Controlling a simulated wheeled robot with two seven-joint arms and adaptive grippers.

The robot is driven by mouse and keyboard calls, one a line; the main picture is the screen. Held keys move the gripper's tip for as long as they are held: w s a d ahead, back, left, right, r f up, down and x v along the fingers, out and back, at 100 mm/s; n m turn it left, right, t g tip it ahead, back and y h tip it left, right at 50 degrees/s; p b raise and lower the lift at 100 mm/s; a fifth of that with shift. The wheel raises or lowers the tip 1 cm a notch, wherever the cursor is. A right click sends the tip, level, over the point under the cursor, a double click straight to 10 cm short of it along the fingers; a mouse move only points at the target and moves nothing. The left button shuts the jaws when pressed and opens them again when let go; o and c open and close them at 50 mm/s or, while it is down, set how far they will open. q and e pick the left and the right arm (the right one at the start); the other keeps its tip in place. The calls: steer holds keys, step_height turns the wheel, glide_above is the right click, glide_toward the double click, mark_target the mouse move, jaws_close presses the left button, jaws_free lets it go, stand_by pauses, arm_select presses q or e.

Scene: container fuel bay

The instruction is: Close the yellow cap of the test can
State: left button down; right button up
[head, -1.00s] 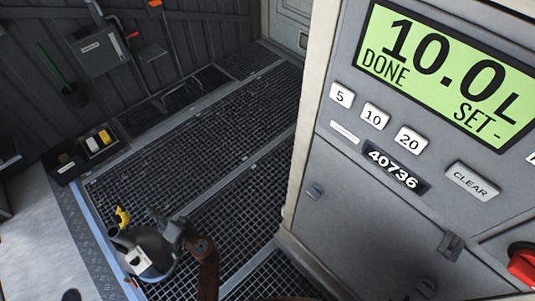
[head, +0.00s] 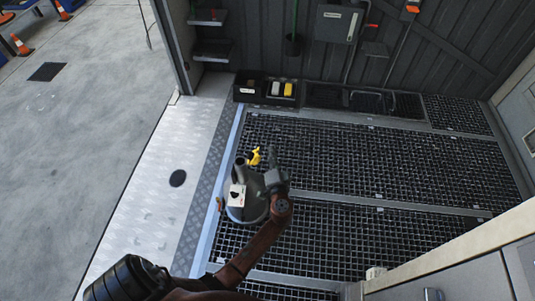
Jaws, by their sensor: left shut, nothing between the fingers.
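The test can (head: 247,211) is a grey, rounded can with a white label, standing on the floor grating near its left edge. Its dark neck (head: 240,168) points up. The yellow cap (head: 254,157) shows just behind and right of the neck, off the opening. It appears to stand open, but its hinge is too small to make out. My left gripper (head: 275,178) is shut and empty at the right side of the can, close to the cap. The gripper partly hides the can's right side, and I cannot tell whether they touch. My right gripper is out of view.
A black bin (head: 250,94) and a bin with white and yellow items (head: 281,101) stand at the grating's back edge. A grey wall box (head: 339,23) hangs behind. The grating right of the can is clear. A pale cabinet edge (head: 450,255) is at lower right.

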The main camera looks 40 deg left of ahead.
mark_target(256, 155)
arm_select(q)
steer(key=shift+s+a+f, duration=0.3)
steer(key=shift+s+a, duration=0.1)
steer(key=shift+a, duration=0.15)
steer(key=shift+s+a+f, duration=0.3)
steer(key=shift+s+a, duration=0.1)
steer(key=shift+a, duration=0.1)
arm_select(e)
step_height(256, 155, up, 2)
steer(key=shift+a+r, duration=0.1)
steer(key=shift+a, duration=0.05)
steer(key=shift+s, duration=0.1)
arm_select(q)
steer(key=shift+s+a+r+n, duration=0.2)
steer(key=shift+a+r+n, duration=0.05)
steer(key=shift+a+n, duration=0.15)
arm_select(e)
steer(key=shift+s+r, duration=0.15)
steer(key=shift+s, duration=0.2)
